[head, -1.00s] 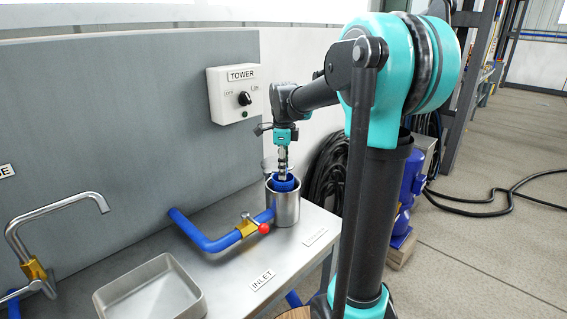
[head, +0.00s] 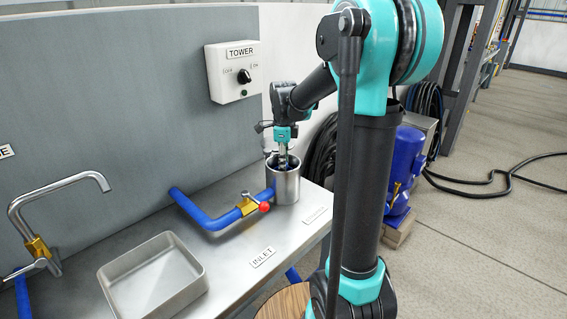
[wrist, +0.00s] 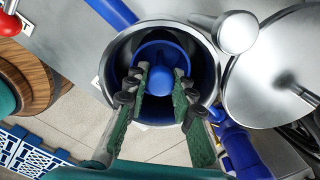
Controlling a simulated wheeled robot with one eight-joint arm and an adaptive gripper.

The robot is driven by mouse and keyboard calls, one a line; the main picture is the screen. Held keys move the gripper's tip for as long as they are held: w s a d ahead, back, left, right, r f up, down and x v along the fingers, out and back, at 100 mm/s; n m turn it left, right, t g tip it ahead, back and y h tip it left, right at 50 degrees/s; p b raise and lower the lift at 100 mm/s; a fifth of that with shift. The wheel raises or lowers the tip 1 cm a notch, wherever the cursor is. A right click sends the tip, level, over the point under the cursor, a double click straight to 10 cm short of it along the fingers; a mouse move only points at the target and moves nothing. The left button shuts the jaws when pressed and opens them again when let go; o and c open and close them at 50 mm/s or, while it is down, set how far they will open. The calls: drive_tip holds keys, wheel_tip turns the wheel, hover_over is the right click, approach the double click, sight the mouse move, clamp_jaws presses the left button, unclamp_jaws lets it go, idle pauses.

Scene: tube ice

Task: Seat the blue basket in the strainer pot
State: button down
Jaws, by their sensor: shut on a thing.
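The blue basket (wrist: 183,74) is down inside the steel strainer pot (head: 286,187). In the head view only a little blue shows within the pot's mouth. My gripper (head: 283,160) reaches down into the pot from above. In the wrist view, its green-padded fingers (wrist: 161,82) are shut on the basket's blue middle part, inside the round pot rim (wrist: 118,48). The fingers and the pot wall hide the lower basket, so I cannot tell whether its underside touches the pot's bottom.
A round steel lid (wrist: 280,70) is beside the pot. A blue pipe (head: 212,218) with a red-knobbed valve (head: 264,207) joins the pot's left side. A grey tray (head: 155,278) and tap (head: 60,190) are farther left. The TOWER switch box (head: 233,72) is on the panel behind.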

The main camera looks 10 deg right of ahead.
idle(0.4)
drive_tip(key=c, duration=1.2)
unclamp_jaws()
drive_tip(key=shift+f, duration=0.1)
wheel_tip(320, 180, up, 12)
